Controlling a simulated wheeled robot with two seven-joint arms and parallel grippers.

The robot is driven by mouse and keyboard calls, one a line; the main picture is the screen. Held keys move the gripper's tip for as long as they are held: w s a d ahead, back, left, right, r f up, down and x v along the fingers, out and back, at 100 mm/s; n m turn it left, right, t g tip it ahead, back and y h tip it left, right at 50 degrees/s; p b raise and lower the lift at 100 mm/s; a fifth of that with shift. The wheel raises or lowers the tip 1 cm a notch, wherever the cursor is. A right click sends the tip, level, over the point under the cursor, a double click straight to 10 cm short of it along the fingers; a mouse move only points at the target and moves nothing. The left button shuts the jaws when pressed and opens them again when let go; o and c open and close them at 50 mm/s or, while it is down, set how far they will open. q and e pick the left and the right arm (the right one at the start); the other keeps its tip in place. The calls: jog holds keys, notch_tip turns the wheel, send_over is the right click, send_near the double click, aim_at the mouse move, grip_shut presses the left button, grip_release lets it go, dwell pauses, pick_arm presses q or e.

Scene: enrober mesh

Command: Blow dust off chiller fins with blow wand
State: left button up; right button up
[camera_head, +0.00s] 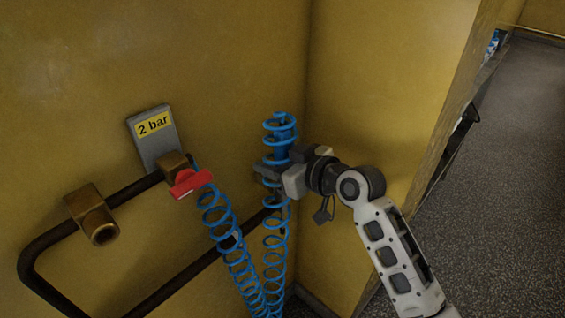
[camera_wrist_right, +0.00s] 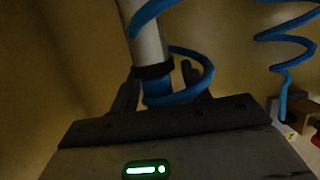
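The blow wand shows in the right wrist view as a pale metal tube (camera_wrist_right: 146,40) with a black ring and a blue part below it. In the head view its blue body (camera_head: 283,137) stands roughly upright, wrapped by blue hose coils. My right gripper (camera_head: 268,173) is at the wand, with its fingers on both sides of it; it appears shut on it, though coils partly hide the contact. No other support for the wand shows. My left gripper is not in view. No chiller fins can be made out.
The blue coiled hose (camera_head: 236,257) hangs from a brass fitting with a red handle (camera_head: 190,183), below a "2 bar" plate (camera_head: 153,125). A brass socket (camera_head: 93,214) sits on a black rail (camera_head: 44,241) at left. Yellow walls meet behind the wand. Grey floor (camera_head: 500,170) lies open at right.

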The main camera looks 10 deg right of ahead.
grip_shut()
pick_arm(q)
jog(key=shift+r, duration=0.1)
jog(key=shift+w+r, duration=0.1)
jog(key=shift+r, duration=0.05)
pick_arm(e)
jog(key=shift+r, duration=0.15)
